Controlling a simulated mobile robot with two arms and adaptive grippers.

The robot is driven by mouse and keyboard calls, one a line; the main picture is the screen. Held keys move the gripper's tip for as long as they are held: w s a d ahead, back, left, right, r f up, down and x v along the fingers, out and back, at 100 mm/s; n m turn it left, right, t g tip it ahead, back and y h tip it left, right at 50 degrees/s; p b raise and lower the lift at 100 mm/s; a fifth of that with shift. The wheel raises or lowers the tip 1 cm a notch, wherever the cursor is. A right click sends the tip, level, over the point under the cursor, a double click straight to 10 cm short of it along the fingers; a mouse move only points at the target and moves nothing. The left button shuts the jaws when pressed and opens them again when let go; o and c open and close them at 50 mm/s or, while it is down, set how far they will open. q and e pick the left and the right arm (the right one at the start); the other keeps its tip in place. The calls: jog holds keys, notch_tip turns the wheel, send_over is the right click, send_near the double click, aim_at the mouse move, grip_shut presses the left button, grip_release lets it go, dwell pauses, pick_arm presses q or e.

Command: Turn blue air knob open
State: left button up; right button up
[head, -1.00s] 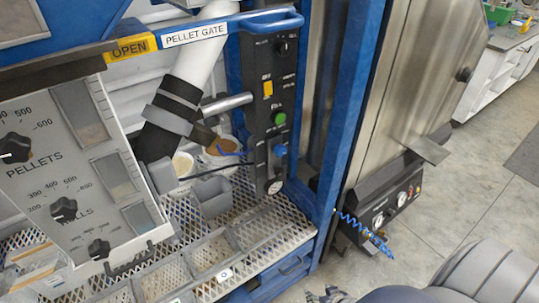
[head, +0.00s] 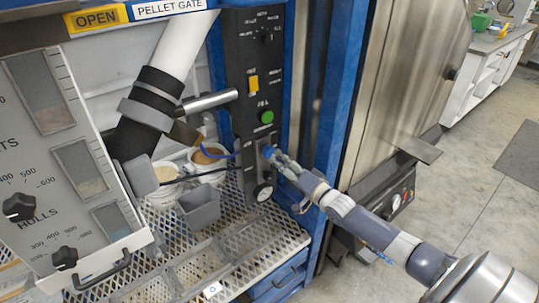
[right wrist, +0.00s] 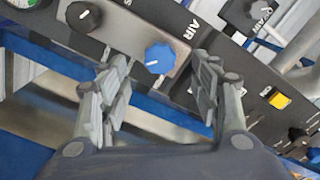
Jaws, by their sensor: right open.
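The blue air knob (right wrist: 160,58) shows in the right wrist view on the black control panel, beside the word AIR, with a white pointer line. In the head view the knob (head: 268,151) is small and partly hidden behind my right gripper (head: 279,159). In the right wrist view my right gripper (right wrist: 163,95) is open, with one finger on each side of the knob's line and the knob apart from both fingers near the tips. Whether a fingertip touches the panel is hard to tell. My left gripper is not in view.
The panel also has a black knob (right wrist: 83,16), a yellow switch (head: 253,83), a green button (head: 266,117) and a gauge (head: 263,192). A blue frame post (head: 345,100) stands right of the panel. A grey bin (head: 199,206) and cups sit on the mesh shelf at left.

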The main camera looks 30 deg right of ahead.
aim_at(271, 154)
jog(key=w, duration=0.7)
jog(key=shift+w+a+f, duration=0.1)
jog(key=shift+w+a, duration=0.05)
jog(key=shift+a, duration=0.15)
jog(key=c, duration=1.1)
